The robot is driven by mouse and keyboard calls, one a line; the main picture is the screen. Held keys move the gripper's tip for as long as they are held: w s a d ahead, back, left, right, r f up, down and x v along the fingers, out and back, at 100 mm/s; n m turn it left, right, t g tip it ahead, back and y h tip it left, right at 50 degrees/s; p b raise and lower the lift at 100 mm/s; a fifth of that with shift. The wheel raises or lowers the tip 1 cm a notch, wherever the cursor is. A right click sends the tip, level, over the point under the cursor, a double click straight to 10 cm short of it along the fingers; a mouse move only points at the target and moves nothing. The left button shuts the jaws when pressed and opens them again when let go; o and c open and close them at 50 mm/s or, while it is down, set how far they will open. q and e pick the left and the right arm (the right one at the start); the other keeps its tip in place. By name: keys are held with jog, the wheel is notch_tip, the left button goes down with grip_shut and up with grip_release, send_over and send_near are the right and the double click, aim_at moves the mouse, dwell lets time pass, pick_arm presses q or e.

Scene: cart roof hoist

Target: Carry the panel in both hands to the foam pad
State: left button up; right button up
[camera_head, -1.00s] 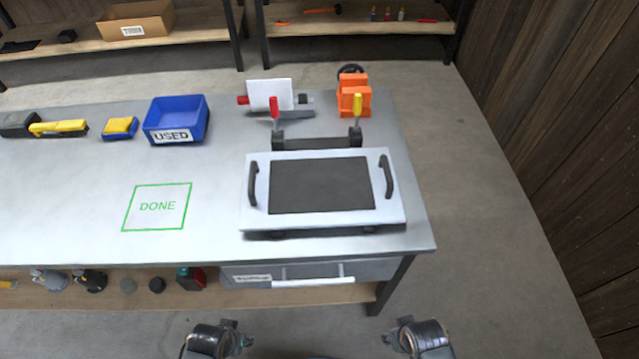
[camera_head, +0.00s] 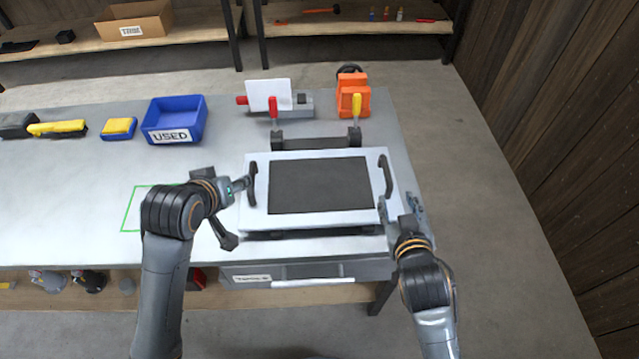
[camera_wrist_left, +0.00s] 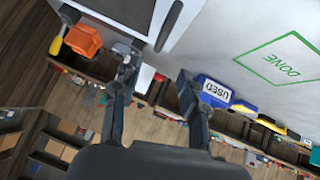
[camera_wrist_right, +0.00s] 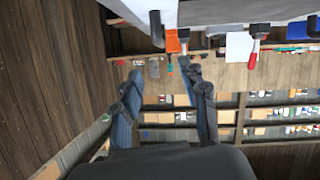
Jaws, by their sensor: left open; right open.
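The white panel (camera_head: 315,219) with a dark centre lies on the workbench, raised a little on dark supports. It has a black left handle (camera_head: 252,184) and a black right handle (camera_head: 385,175). My left gripper (camera_head: 237,212) is open and empty at the panel's left edge, near the left handle. My right gripper (camera_head: 400,206) is open and empty at the panel's right edge, just nearer than the right handle. The panel also shows in the left wrist view (camera_wrist_left: 122,12), with a handle (camera_wrist_left: 169,26) beyond the fingers. I cannot pick out the foam pad.
Behind the panel stand a dark clamp bar (camera_head: 310,143) with red and yellow levers, an orange device (camera_head: 353,98) and a blue USED bin (camera_head: 186,135). My left arm partly covers the green DONE square (camera_head: 130,214). A drawer (camera_head: 300,272) sits under the bench edge.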

aim_at(251, 173)
pick_arm(q)
jog(key=x, duration=1.4)
pick_arm(e)
jog(key=x, duration=1.3)
jog(key=shift+w+d+f, duration=0.1)
jog(key=shift+w+f, duration=0.15)
jog(key=shift+w, duration=0.05)
pick_arm(q)
jog(key=shift+r, duration=0.1)
jog(key=shift+c, duration=0.3)
pick_arm(e)
jog(key=shift+c, duration=0.3)
pick_arm(q)
grip_shut()
pick_arm(e)
grip_shut()
